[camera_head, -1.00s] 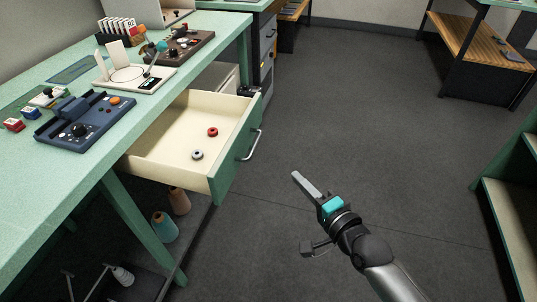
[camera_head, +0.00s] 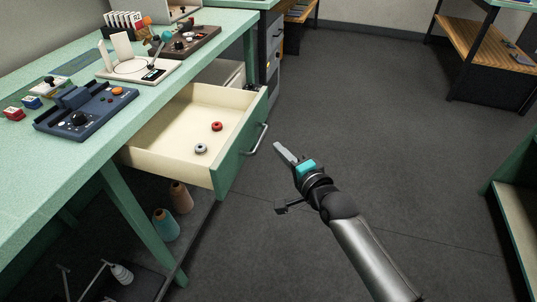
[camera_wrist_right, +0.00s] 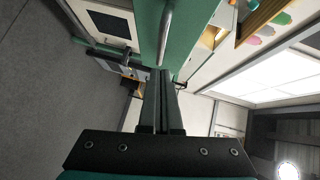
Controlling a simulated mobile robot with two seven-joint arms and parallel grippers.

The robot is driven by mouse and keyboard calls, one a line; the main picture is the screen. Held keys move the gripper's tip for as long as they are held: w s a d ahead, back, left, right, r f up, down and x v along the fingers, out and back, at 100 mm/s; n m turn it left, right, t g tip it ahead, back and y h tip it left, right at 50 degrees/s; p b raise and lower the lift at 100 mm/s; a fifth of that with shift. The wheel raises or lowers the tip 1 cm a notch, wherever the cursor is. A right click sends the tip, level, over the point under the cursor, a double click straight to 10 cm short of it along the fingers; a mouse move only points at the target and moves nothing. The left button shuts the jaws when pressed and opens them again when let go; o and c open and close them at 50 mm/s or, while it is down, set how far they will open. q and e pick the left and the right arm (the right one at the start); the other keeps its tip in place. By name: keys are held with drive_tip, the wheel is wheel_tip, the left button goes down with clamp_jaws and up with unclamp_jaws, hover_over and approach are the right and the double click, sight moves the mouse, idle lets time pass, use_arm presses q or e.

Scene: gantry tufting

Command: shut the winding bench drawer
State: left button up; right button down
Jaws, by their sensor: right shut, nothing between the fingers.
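The winding bench drawer (camera_head: 168,144) is pulled out from under the green bench top, with a green front (camera_head: 238,146) and a metal bar handle (camera_head: 257,139). A red ring-shaped piece (camera_head: 217,126) and a grey one (camera_head: 201,149) lie inside it. My right gripper (camera_head: 280,150) is shut and empty, just right of the handle and apart from it in the head view. In the right wrist view its fingers (camera_wrist_right: 161,90) point toward the green drawer front (camera_wrist_right: 150,30) and the handle (camera_wrist_right: 166,35). My left gripper is not in view.
The bench top (camera_head: 60,170) carries a blue control unit (camera_head: 85,115), a white stand (camera_head: 138,70) and a brown unit (camera_head: 190,42). Thread cones (camera_head: 165,225) stand below the drawer. The floor (camera_head: 370,120) right of the drawer is clear.

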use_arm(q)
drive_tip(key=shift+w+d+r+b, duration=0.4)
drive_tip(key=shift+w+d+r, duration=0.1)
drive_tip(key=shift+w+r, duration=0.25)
use_arm(e)
drive_tip(key=shift+w+a+f, duration=0.2)
drive_tip(key=shift+a, duration=0.6)
drive_tip(key=shift+w+a+f, duration=0.2)
drive_tip(key=shift+a, duration=0.55)
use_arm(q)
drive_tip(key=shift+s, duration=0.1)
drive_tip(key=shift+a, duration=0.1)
use_arm(e)
drive_tip(key=shift+a, duration=0.1)
